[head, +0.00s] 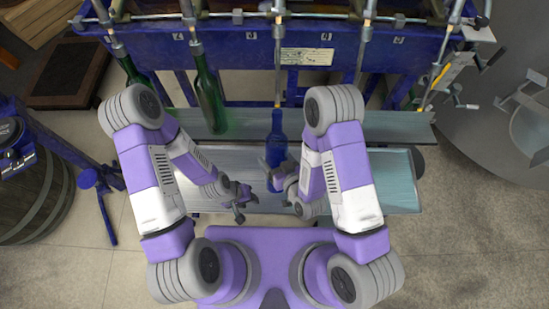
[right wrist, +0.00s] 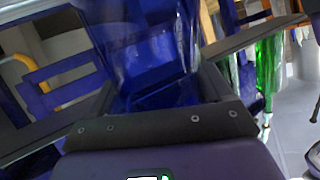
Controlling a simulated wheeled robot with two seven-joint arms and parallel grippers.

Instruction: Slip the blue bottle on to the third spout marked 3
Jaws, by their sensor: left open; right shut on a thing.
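The blue bottle (head: 277,131) stands about upright in the head view, its neck in line with the third spout (head: 278,72), beside the small label 3 (head: 251,35). The spout's lower end meets the bottle's mouth in the picture; I cannot tell whether it is inside. My right gripper (head: 274,172) is shut on the bottle's lower part. In the right wrist view the blue bottle (right wrist: 148,45) fills the space between the dark fingers. My left gripper (head: 242,204) is open and empty, left of and nearer than the bottle.
Green bottles stand at the second spout (head: 208,100) and at the first (head: 131,70). The fourth spout (head: 363,50) has no bottle. A grey shelf (head: 390,127) runs below the blue frame (head: 230,52). A barrel (head: 38,195) stands at left.

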